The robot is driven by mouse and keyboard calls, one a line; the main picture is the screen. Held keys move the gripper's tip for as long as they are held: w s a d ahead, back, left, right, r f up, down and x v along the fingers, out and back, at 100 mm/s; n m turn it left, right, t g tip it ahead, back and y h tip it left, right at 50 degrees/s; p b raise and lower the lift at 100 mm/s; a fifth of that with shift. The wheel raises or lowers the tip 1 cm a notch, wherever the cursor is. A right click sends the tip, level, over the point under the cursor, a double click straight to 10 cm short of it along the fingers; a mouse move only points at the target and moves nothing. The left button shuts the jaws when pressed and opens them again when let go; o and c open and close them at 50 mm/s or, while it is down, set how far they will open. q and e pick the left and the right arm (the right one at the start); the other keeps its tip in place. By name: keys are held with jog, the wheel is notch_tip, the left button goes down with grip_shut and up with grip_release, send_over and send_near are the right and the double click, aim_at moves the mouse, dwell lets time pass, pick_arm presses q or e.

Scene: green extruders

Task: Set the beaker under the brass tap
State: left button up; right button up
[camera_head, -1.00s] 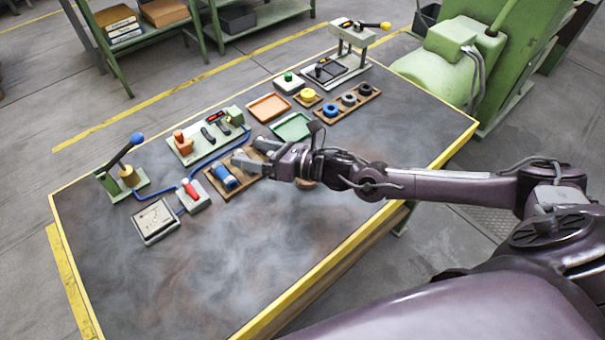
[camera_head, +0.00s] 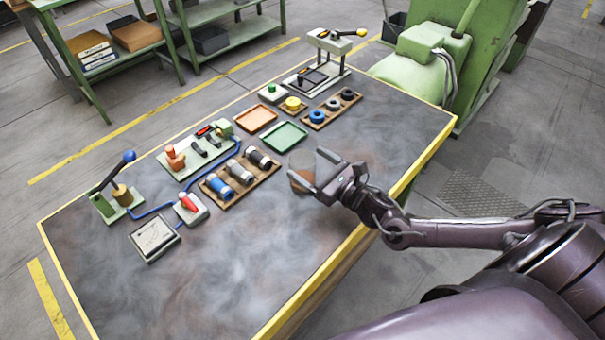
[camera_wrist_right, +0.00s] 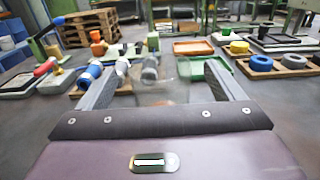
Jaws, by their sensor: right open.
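My right gripper (camera_head: 307,164) is open above the right half of the table, its two fingers pointing to the back left. It also shows open in the right wrist view (camera_wrist_right: 165,82). A faint see-through round thing, which looks like the beaker (camera_head: 300,181), stands at the fingers; whether they touch it cannot be told. In the wrist view a blurred clear shape lies between and beyond the fingers. At the table's left a green stand with a blue-knobbed lever holds a brass-coloured cylinder (camera_head: 122,195), perhaps the brass tap. My left gripper is not in view.
A wooden rack (camera_head: 226,202) holds three cylinders left of the gripper. A green tray (camera_head: 284,137) and an orange tray (camera_head: 255,120) lie behind it. A red-knobbed valve block (camera_head: 190,208) and a flat panel (camera_head: 154,239) lie near the tap. The table's front is clear.

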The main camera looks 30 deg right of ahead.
aim_at(297, 155)
jog(key=p+x, duration=0.1)
jog(key=x, duration=0.3)
jog(key=shift+w+r, duration=0.1)
jog(key=shift+r, duration=0.1)
jog(key=shift+w+a+f, duration=0.1)
jog(key=shift+w+a, duration=0.1)
jog(key=shift+w, duration=0.2)
jog(key=c, duration=1.5)
